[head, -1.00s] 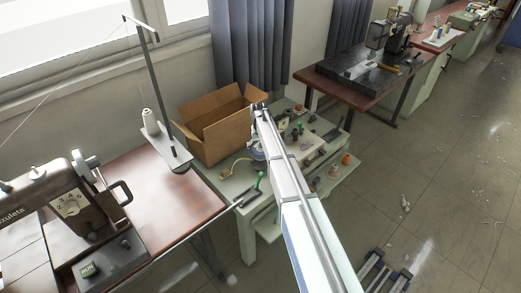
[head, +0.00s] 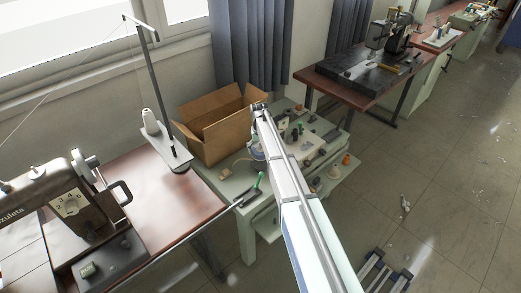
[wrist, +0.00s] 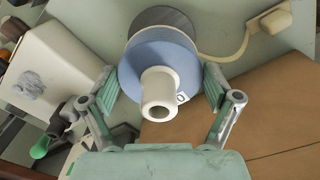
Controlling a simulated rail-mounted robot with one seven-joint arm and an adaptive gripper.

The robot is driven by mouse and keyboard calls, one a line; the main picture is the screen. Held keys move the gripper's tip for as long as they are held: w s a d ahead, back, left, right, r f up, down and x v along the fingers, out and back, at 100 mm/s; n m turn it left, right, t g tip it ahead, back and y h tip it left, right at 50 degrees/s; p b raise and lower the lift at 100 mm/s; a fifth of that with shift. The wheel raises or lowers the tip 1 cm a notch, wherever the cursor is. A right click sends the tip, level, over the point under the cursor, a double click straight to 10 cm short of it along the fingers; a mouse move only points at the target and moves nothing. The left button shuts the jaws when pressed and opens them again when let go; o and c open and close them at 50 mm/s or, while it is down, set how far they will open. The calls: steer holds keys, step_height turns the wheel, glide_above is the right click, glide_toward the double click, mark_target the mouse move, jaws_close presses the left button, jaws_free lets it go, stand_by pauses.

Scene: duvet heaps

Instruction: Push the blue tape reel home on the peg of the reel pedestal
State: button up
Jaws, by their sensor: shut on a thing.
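The blue tape reel (wrist: 140,68) is at the upper middle of the wrist view, a flat blue disc facing the camera. A pale hollow tube (wrist: 158,93) stands out from its centre; I cannot tell whether this is the peg or the reel's own hub. A dark grey round disc (wrist: 165,17) shows behind the reel's top edge, perhaps the pedestal's base. My gripper (wrist: 160,88) is shut on the reel, one green-padded finger at each side. How far down the reel sits is hidden. In the head view my arm covers most of this spot.
An open cardboard box (head: 215,128) stands close beside the work spot; its brown flap (wrist: 245,125) fills the wrist view's lower right. The pale bench (head: 240,190) holds several small items, a beige block with a cable (wrist: 270,19) and a white box (wrist: 45,70). A sewing machine (head: 70,205) stands at left.

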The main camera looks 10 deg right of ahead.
steer(key=shift+f+b, duration=1.15)
steer(key=shift+f, duration=1.55)
steer(key=o, duration=1)
steer(key=shift+r, duration=0.1)
step_height(320, 180, up, 12)
steer(key=shift+a+f, duration=0.1)
steer(key=shift+a, duration=0.05)
steer(key=shift+w, duration=0.1)
